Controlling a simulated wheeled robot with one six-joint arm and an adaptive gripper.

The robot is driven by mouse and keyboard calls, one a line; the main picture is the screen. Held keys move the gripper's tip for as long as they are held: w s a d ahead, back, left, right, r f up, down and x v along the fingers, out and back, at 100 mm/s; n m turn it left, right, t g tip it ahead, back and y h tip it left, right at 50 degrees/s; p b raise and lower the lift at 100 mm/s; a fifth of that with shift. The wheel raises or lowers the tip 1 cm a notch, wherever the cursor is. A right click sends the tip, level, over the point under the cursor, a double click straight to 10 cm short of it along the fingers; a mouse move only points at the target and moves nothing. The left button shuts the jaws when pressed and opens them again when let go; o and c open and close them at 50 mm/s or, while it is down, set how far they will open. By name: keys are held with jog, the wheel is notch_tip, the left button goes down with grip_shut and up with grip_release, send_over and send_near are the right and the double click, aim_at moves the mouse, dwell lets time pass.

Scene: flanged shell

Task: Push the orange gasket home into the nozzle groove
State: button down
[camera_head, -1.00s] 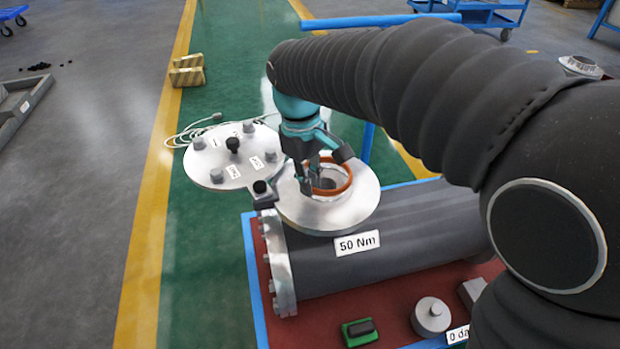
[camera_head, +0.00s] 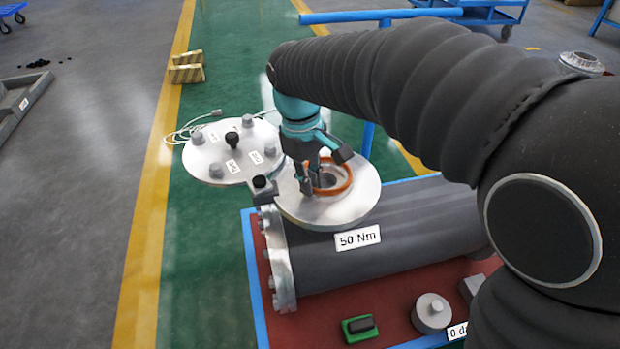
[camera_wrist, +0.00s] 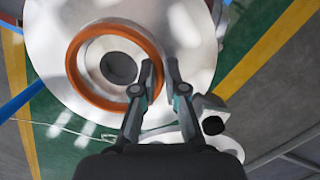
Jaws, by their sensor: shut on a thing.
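The orange gasket (camera_head: 341,189) is a ring around the opening of the round silver nozzle flange (camera_head: 362,205). In the wrist view the gasket (camera_wrist: 84,94) circles the dark bore on the flange (camera_wrist: 190,28). My gripper (camera_wrist: 160,68) straddles the ring's right side there, one fingertip inside it and one outside, shut on its wall. In the head view my gripper (camera_head: 310,180) points down at the ring's left side. The groove itself is hidden under the ring, so I cannot tell how deep the gasket sits.
A round silver cover (camera_head: 205,160) with bolts and a black knob stands beside the flange, joined by a hinge block (camera_head: 264,190). The dark cylindrical shell (camera_head: 400,235) lies below. A green-and-black item (camera_head: 360,328) and a grey knobbed weight (camera_head: 431,312) rest on the red surface.

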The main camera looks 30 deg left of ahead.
jog(key=shift+f, duration=0.55)
jog(key=c, duration=1.2)
grip_release()
jog(key=shift+o, duration=0.2)
notch_tip(320, 180, up, 12)
jog(key=a, duration=0.1)
jog(key=shift+a, duration=0.25)
jog(key=shift+w, duration=0.1)
